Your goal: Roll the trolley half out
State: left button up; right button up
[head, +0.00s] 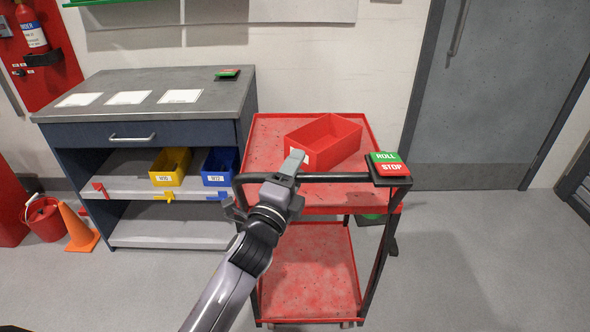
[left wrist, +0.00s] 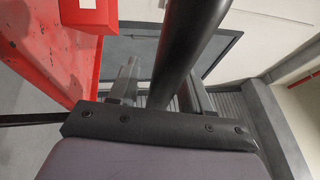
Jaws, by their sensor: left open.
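The red trolley (head: 262,135) stands beside the grey workbench, with an upper tray, a lower tray and black posts. Its black handle bar (head: 335,177) runs along the near side of the upper tray. My left gripper (head: 291,168) is open at this bar, left of its middle. In the left wrist view the dark bar (left wrist: 192,45) passes between the two fingers (left wrist: 158,95); whether either finger touches it I cannot tell. A green and red ROLL/STOP box (head: 389,163) sits at the bar's right end. My right gripper is not in view.
A red bin (head: 335,140) sits on the upper tray. The workbench (head: 190,96) at left holds a yellow bin (head: 170,166) and a blue bin (head: 219,167) on its shelf. An orange cone (head: 78,228) stands far left. Floor right of the trolley is clear before the grey door (head: 505,90).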

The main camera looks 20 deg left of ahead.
pick_arm(q)
jog(key=v, duration=0.7)
dwell(0.4)
jog(key=s+a+f+n+g+p, duration=0.2)
jog(key=s+f+n+g, duration=0.2)
jog(key=s+f+n, duration=0.5)
jog(key=s+a+f+n+g+p, duration=0.2)
jog(key=s+f+n+g, duration=0.3)
jog(key=s+f+n, duration=0.3)
jog(key=s+f, duration=0.4)
jog(key=shift+a+n+p, duration=0.35)
jog(key=shift+n+p, duration=0.05)
jog(key=shift+r, duration=0.1)
